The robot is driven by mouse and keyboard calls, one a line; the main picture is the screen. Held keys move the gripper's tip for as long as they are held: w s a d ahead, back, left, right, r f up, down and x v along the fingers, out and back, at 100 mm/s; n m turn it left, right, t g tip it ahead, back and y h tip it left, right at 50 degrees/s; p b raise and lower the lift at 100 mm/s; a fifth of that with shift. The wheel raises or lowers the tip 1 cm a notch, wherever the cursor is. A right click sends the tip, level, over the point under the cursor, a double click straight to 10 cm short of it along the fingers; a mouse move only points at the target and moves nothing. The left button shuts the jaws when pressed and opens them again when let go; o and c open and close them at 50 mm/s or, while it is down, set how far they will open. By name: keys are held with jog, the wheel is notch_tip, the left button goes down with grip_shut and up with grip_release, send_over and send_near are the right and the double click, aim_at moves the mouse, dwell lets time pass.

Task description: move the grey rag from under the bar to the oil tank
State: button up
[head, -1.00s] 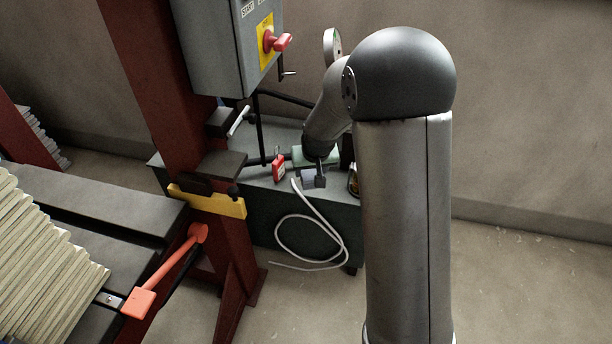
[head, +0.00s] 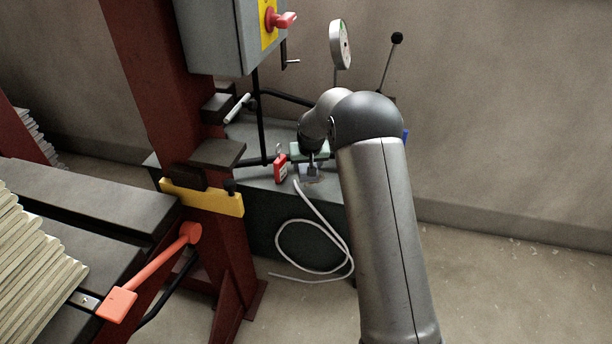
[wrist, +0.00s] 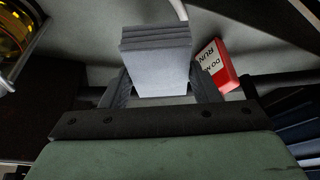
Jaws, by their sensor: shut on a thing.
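The grey rag (wrist: 155,62) is a folded, layered block. It sits between the two fingers of my gripper (wrist: 162,88), which is shut on it. In the head view my gripper (head: 312,168) is over the top of the dark oil tank (head: 262,215), near the front edge. The rag is small and partly hidden there, and I cannot tell whether it touches the tank top. The yellow bar (head: 225,203) crosses the red column to the left, apart from the gripper; I cannot tell whether it is the task's bar.
A red tag (head: 280,168) stands just left of my gripper; it also shows in the wrist view (wrist: 216,66). A white hose (head: 322,218) hangs down the tank's front. A round gauge (head: 341,45) and black-knobbed lever (head: 390,65) rise behind. An amber-glass fitting (wrist: 14,32) is at upper left.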

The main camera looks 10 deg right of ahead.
jog(key=w+f, duration=0.1)
jog(key=f, duration=0.1)
jog(key=w+f, duration=0.2)
jog(key=shift+w+d+f, duration=0.1)
jog(key=shift+w, duration=0.1)
jog(key=shift+f+b, duration=0.3)
jog(key=shift+f, duration=1.1)
jog(key=shift+f, duration=0.1)
jog(key=o, duration=1)
